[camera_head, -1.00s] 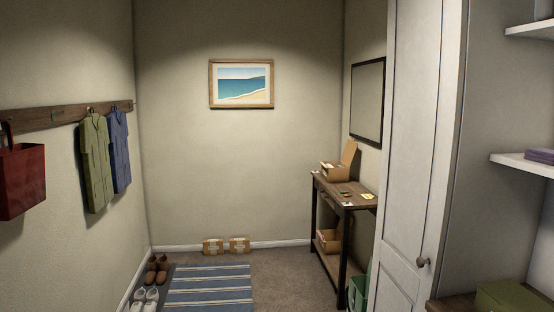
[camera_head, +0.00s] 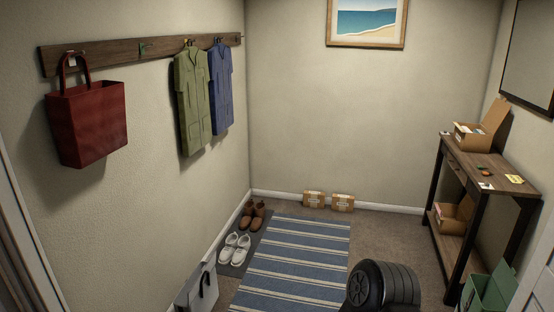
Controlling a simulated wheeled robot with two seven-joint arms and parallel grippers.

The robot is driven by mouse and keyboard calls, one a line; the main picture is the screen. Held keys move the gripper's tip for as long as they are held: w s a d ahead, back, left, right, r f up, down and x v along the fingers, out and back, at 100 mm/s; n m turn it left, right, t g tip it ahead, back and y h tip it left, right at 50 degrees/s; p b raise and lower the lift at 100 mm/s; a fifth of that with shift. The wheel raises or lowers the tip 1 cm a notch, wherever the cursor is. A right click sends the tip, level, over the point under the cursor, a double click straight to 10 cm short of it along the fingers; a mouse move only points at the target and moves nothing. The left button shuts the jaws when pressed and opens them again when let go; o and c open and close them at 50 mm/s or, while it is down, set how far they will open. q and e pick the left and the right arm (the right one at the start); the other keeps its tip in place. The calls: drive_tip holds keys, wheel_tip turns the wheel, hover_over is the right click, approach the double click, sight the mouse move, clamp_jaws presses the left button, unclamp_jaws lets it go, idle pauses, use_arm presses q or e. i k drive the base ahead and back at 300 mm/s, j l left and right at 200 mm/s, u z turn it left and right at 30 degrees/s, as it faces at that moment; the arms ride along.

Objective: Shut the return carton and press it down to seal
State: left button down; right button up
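An open cardboard carton (camera_head: 468,137) stands on top of the dark wooden console table (camera_head: 505,172) at the right. Its lid (camera_head: 494,118) stands up at the back, tilted toward the wall. Something pale shows inside it, too small to tell. A second open carton (camera_head: 448,220) sits on the table's lower shelf with items in it. Two shut parcels (camera_head: 314,199) lie on the floor by the back wall. Neither of my grippers is in view. A dark rounded part at the bottom right of centre seems to be mine.
Small cards and a yellow note (camera_head: 515,179) lie on the tabletop. A green bin (camera_head: 488,291) stands at the table's near end. A striped rug (camera_head: 294,262) covers the floor; shoes (camera_head: 235,248) and a grey-white bag (camera_head: 198,286) line the left. Bare carpet lies before the table.

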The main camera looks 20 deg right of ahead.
sight(500, 109)
drive_tip(key=i+l+z, duration=0.55)
drive_tip(key=i+z, duration=0.75)
drive_tip(key=i, duration=0.15)
drive_tip(key=i+l+z, duration=0.4)
drive_tip(key=i, duration=0.55)
drive_tip(key=i+j+z, duration=0.1)
drive_tip(key=i+z, duration=0.25)
drive_tip(key=i, duration=0.55)
